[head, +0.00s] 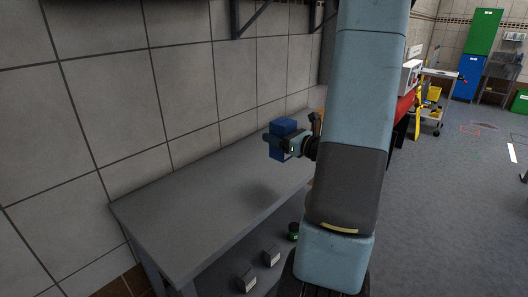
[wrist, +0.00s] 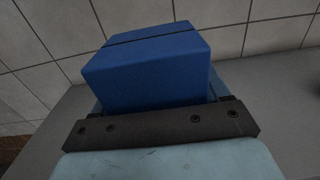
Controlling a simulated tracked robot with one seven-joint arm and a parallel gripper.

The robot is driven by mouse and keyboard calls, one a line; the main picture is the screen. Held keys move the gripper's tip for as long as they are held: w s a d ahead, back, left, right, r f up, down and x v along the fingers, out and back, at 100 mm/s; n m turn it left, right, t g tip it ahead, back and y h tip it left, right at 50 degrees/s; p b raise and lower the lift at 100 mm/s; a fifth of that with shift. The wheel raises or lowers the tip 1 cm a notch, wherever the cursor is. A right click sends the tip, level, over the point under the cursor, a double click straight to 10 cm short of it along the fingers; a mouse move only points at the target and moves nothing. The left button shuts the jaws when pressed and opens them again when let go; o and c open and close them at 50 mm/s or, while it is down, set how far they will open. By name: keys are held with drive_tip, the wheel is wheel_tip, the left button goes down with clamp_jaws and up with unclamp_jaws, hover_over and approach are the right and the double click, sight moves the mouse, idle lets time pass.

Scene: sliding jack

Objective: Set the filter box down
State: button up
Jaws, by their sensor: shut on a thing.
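The filter box (head: 284,128) is a blue box, seen in the head view at my gripper over the grey table (head: 185,215). In the wrist view the filter box (wrist: 150,70) fills the middle, just beyond the dark bar of my gripper (wrist: 160,126). My gripper (head: 283,146) is shut on the box. A soft shadow lies on the table below and left of it, and the box seems to be above the top; the exact gap cannot be told. The fingertips are hidden behind the box and the bar.
The tabletop left of the box is bare. A tiled wall (head: 180,80) runs along its back edge, with a dark bracket (head: 252,20) above. Small dark-and-white items (head: 246,279) stand below the table's front edge. My arm hides the table's far right end.

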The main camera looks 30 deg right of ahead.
drive_tip(key=w+f, duration=1.2)
drive_tip(key=w, duration=0.1)
drive_tip(key=shift+d+f, duration=0.25)
drive_tip(key=shift+d, duration=0.15)
drive_tip(key=o, duration=1.2)
drive_tip(key=v, duration=1.2)
